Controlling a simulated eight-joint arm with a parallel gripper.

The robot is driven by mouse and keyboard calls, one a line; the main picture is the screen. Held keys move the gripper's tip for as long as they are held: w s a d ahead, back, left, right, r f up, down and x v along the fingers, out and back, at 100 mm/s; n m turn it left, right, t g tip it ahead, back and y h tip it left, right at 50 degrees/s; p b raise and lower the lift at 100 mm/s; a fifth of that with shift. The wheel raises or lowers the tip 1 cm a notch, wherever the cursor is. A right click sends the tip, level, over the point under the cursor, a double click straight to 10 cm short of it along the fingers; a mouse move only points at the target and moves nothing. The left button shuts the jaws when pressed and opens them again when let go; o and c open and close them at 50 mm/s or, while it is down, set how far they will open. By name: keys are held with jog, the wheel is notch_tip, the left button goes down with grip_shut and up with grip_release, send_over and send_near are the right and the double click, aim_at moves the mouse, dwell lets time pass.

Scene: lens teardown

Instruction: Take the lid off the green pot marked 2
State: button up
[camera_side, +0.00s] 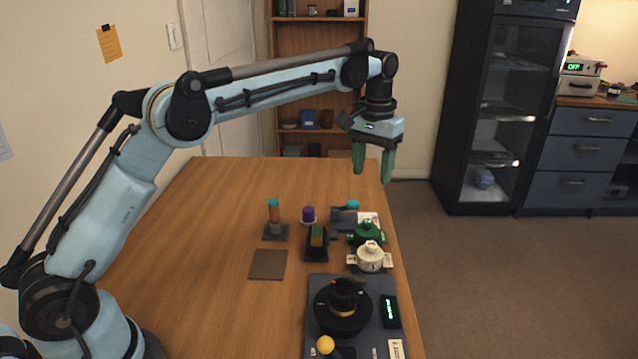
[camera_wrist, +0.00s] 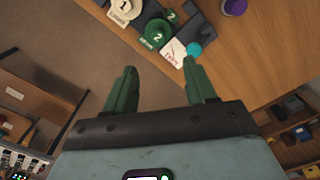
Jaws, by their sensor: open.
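The green pot marked 2 (camera_side: 367,237) stands near the right edge of the table, just behind a white pot marked 1 (camera_side: 371,259). Its green lid (camera_side: 368,227) with a knob appears to sit on it. In the wrist view the green pot (camera_wrist: 157,33) shows at the top, beyond the fingertips, with the white pot (camera_wrist: 124,9) to its left. My gripper (camera_side: 373,177) has green fingers, open and empty, pointing down. It hangs well above the table behind the pots. The gripper (camera_wrist: 160,66) touches nothing.
Near the pots are a purple-topped piece (camera_side: 308,214), a teal-topped piece (camera_side: 353,204), a white card (camera_wrist: 172,52) and an orange cylinder on a stand (camera_side: 274,213). A dark device (camera_side: 388,340) stands in front. The table's left part is clear. A glass cabinet (camera_side: 500,110) stands beyond.

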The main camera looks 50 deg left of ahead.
send_over(368, 221)
notch_tip(368, 221, down, 7)
jog(key=shift+w+a+r, duration=0.1)
jog(key=shift+w+a, duration=0.05)
jog(key=shift+f, duration=2.7)
jog(key=shift+c, duration=0.5)
grip_shut()
